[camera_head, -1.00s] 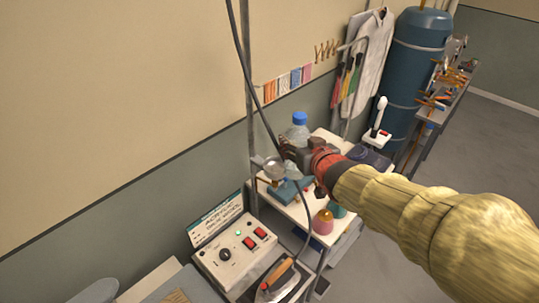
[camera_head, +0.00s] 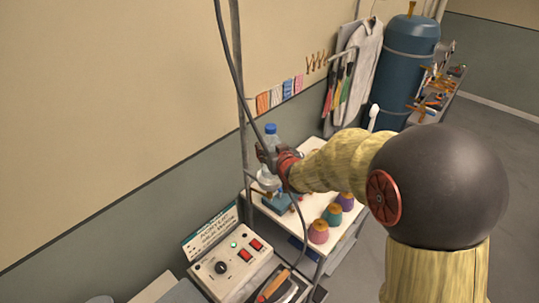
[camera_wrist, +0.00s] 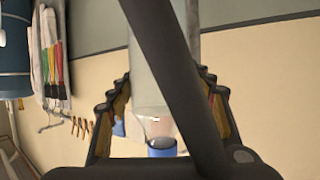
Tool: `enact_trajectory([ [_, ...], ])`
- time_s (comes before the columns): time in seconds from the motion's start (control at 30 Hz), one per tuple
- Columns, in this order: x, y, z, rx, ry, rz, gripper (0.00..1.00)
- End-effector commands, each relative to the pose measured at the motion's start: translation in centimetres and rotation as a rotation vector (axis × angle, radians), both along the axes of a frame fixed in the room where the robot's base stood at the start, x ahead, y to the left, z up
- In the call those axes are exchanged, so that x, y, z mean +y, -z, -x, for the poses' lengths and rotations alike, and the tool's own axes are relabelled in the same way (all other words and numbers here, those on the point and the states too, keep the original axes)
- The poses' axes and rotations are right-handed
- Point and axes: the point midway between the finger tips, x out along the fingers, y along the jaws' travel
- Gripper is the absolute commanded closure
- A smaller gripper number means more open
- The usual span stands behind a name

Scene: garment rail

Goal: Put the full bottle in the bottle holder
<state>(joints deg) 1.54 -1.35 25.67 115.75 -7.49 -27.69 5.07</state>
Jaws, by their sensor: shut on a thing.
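The bottle (camera_head: 271,141) is clear with a blue cap and stands roughly upright in my gripper (camera_head: 268,155). In the wrist view, which is upside down, the bottle (camera_wrist: 148,75) lies between the two dark fingers, its blue cap (camera_wrist: 162,149) low in the picture. My gripper is shut on it, beside the metal pole and above the white cart. A clear rounded part (camera_head: 268,181) shows just below my gripper, over a blue base (camera_head: 281,203). I cannot tell whether it is the bottle's lower end or part of the holder.
A dark cable (camera_head: 252,110) hangs close in front of my gripper, beside the pole (camera_head: 237,60). The cart (camera_head: 291,232) carries several coloured cones (camera_head: 318,232). A control box (camera_head: 225,262) stands at the front. A blue tank (camera_head: 402,75) and hanging garments stand behind.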

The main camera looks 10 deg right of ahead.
Motion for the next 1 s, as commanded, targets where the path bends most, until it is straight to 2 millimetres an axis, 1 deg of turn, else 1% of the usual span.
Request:
enact_trajectory([
  [0.03, 0.1, 0.0, -0.4, -0.005, -0.001, 0.000, 0.98],
  [0.27, 0.2, 0.8, -1.0, -0.005, 0.000, 0.000, 0.98],
  [0.33, 0.2, 1.5, -1.3, -0.002, 0.000, -0.001, 0.98],
  [0.43, 0.2, 3.0, -1.2, 0.000, 0.000, -0.001, 0.98],
  [0.53, 0.2, 4.0, -1.2, -0.003, 0.000, 0.000, 0.98],
  [0.97, 0.2, 4.5, -1.2, -0.006, 0.000, 0.000, 0.98],
  [1.0, 0.2, 4.7, -1.1, 0.000, 0.000, 0.000, 0.48],
])
